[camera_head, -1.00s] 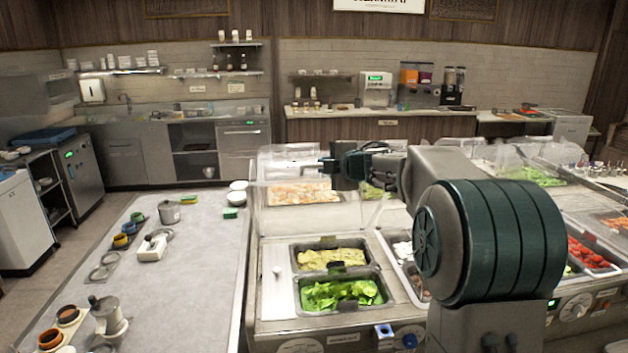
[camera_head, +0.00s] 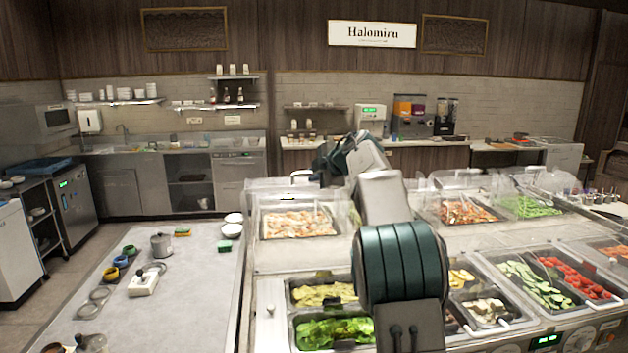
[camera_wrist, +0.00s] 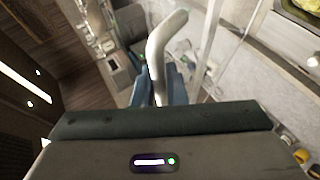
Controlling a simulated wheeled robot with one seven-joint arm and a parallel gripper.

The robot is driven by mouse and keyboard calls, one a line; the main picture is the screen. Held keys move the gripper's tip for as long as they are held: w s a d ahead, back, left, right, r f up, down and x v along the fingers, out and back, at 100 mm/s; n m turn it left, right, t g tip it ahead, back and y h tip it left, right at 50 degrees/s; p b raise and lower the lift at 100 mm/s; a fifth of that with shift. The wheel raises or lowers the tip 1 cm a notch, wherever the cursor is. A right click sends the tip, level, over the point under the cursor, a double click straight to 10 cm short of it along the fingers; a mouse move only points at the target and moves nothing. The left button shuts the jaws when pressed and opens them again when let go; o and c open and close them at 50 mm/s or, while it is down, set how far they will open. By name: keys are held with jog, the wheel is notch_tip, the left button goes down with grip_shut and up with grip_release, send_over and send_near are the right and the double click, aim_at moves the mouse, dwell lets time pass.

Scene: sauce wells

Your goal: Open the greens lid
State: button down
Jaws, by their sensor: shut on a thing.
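The leafy greens (camera_head: 330,332) lie uncovered in the front well at the bottom of the head view. A clear lid (camera_head: 262,255) stands raised behind the greens and the yellowish food; its edges are faint. My gripper (camera_head: 322,168) is at the raised lid's upper part, far behind the wells, and partly hidden by my arm. In the wrist view my gripper (camera_wrist: 160,88) has its bluish fingers shut on a pale, bent handle (camera_wrist: 166,45). The join of handle and lid is not clear.
A well of yellowish food (camera_head: 322,293) sits behind the greens. A tray of pinkish food (camera_head: 298,223) is farther back. Other clear lids (camera_head: 540,182) stand at the right. A grey worktop (camera_head: 190,290) with small pots lies left.

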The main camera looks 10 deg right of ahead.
jog(key=shift+w+r, duration=0.2)
jog(key=shift+w, duration=0.3)
jog(key=shift+w+r, duration=0.15)
jog(key=shift+w, duration=0.35)
jog(key=shift+g, duration=0.4)
jog(key=c, duration=1.8)
grip_release()
jog(key=shift+o, duration=0.2)
jog(key=b+v, duration=0.2)
jog(key=v, duration=1.2)
jog(key=shift+b, duration=0.4)
